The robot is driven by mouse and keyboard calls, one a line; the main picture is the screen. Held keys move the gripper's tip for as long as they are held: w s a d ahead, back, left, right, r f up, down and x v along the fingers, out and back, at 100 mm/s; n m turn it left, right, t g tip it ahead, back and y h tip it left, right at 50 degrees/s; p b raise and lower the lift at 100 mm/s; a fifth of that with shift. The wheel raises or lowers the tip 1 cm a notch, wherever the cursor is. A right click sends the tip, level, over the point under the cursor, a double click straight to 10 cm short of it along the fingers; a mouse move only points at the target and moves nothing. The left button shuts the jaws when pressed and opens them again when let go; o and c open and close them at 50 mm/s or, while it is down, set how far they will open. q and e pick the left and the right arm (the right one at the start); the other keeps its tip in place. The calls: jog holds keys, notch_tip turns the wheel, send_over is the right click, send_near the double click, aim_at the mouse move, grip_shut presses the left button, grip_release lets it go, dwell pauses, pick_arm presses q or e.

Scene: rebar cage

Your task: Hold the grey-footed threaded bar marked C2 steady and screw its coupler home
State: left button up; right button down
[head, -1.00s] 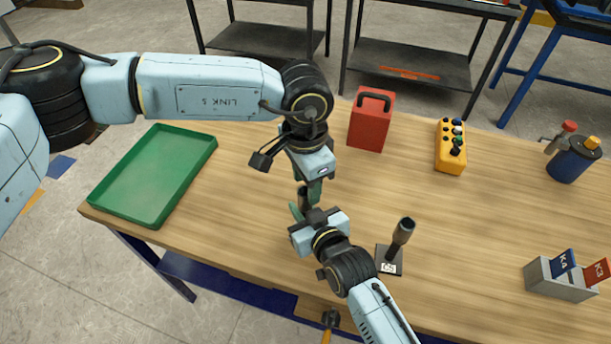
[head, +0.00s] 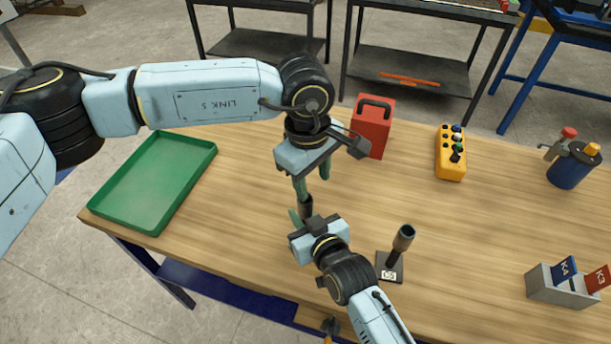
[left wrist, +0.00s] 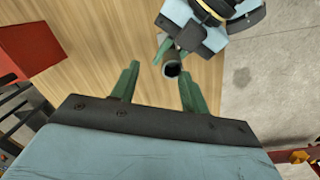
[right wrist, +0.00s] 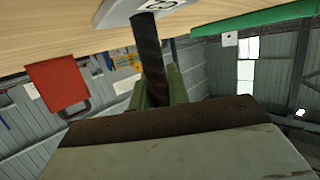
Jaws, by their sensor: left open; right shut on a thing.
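The threaded bar (right wrist: 148,50) stands upright in my right gripper (head: 301,215), its light grey foot (right wrist: 140,8) at the table in the right wrist view. The mark on that foot is only partly in view and I cannot read it surely. The dark, hollow-ended coupler (head: 306,203) is at the bar's top; its open end also shows in the left wrist view (left wrist: 172,69). My left gripper (head: 312,190) is open and empty, just above the coupler. In the left wrist view the coupler appears between its green fingertips, with no contact visible.
A second bar with a coupler (head: 403,240) stands on a dark, marked foot right of my right gripper. A green tray (head: 150,185) lies left. A red box (head: 371,128), yellow control box (head: 450,155), blue container (head: 572,168) and grey flag holder (head: 560,290) stand behind and right.

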pick_arm(q)
jog(key=n, duration=0.5)
jog(key=shift+s+n, duration=0.15)
jog(key=shift+n, duration=0.25)
jog(key=n, duration=0.3)
jog(key=shift+a+r+n, duration=0.1)
jog(key=shift+n, duration=0.2)
jog(key=n, duration=0.9)
jog(key=shift+s+a+r+y, duration=0.1)
jog(key=shift+s+a+y, duration=0.1)
jog(key=shift+y, duration=0.1)
jog(key=n, duration=1)
jog(key=shift+a+r, duration=0.1)
jog(key=shift+a, duration=0.05)
jog(key=n, duration=0.3)
jog(key=shift+s+a, duration=0.1)
jog(key=n, duration=0.5)
jog(key=shift+a+r, duration=0.1)
